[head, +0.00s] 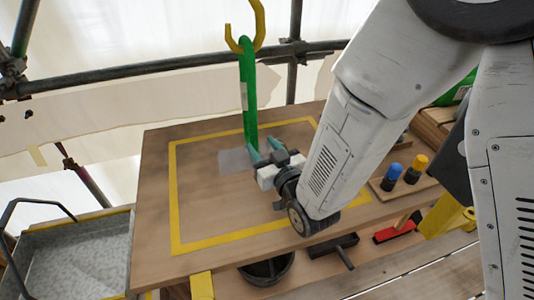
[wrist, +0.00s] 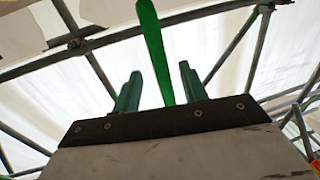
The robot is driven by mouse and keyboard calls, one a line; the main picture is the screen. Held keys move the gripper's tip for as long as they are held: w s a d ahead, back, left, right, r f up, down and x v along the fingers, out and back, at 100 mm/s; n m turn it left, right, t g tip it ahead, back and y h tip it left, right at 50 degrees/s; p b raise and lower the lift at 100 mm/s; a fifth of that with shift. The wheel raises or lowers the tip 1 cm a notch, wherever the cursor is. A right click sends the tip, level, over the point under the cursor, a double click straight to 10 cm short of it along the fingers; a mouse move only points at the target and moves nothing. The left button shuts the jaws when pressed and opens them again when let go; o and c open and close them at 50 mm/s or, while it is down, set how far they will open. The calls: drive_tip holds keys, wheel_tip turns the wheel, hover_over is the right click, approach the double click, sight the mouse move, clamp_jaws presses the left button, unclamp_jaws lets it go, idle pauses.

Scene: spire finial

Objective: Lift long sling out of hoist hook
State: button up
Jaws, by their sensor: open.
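The long sling (head: 249,95) is a green strap hanging upright in the head view, with a pale label partway down. Its top loops over the yellow hoist hook (head: 258,25), and its lower end reaches down towards the table. My gripper (head: 265,149) is low by the sling's lower end, its two teal fingers apart. In the wrist view the sling (wrist: 154,50) rises between the two open fingers of my gripper (wrist: 160,90). I cannot tell whether either finger touches it.
The wooden table (head: 155,215) has a yellow outline and a grey patch (head: 232,161). At right are blue (head: 392,171) and yellow (head: 416,163) capped items, a red brush (head: 397,231) and a hammer (head: 340,248). A metal tray (head: 75,262) stands left. Scaffold bars (head: 150,69) cross behind.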

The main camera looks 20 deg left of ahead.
sight(251, 126)
drive_tip(key=x, duration=0.5)
drive_tip(key=shift+w+a, duration=0.2)
drive_tip(key=shift+w, duration=0.05)
clamp_jaws()
drive_tip(key=shift+s+a+r, duration=0.15)
drive_tip(key=shift+a+r, duration=0.05)
drive_tip(key=shift+r, duration=0.8)
drive_tip(key=shift+s+a+r, duration=0.15)
drive_tip(key=shift+a+r, duration=0.05)
drive_tip(key=shift+r, duration=0.8)
